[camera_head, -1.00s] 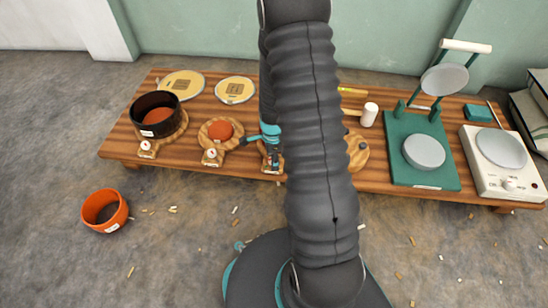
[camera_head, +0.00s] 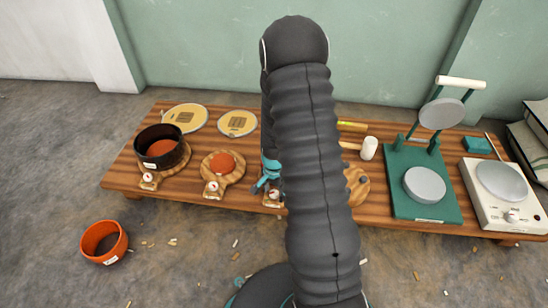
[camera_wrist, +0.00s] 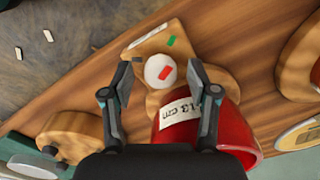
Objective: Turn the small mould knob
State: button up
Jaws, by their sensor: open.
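The small mould (camera_wrist: 228,138) is a red cup with a "13 cm" label, seen in the wrist view, its lower part hidden by my gripper. Its knob (camera_wrist: 159,71) is a round white dial with a red mark, set on a wooden block (camera_wrist: 155,44) that has a green mark. My gripper (camera_wrist: 160,76) is open, with one finger on each side of the knob and gaps visible. In the head view, the white knob (camera_head: 273,194) is at the table's front edge, just below my gripper (camera_head: 266,184); my arm hides the mould there.
A wooden piece (camera_head: 357,186), mallet (camera_head: 369,148), green press (camera_head: 424,210) and white hotplate (camera_head: 502,182) lie right. An orange bucket (camera_head: 104,241) sits on the floor.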

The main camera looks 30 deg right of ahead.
aim_at(274, 192)
jog(key=n, duration=0.3)
jog(key=shift+n+p, duration=0.3)
jog(key=shift+n, duration=0.1)
jog(key=n, duration=0.3)
jog(key=shift+n+p, duration=0.3)
jog(key=shift+p, duration=0.05)
jog(key=n+p, duration=0.1)
jog(key=n, duration=0.5)
jog(key=shift+n, duration=0.3)
jog(key=shift+r+n+p, duration=0.3)
jog(key=shift+n+p, duration=0.05)
jog(key=shift+n, duration=0.05)
notch_tip(274, 192, up, 13)
jog(key=p, duration=0.2)
jog(key=s+a+r+m, duration=0.1)
jog(key=s+a+r, duration=0.1)
jog(key=s+r, duration=0.3)
jog(key=s+a+r+m, duration=0.2)
jog(key=s+r, duration=0.4)
jog(key=r, duration=0.5)
jog(key=shift+a+r+m+p, duration=0.35)
jog(key=shift+a+p, duration=0.1)
jog(key=shift+a, duration=0.35)
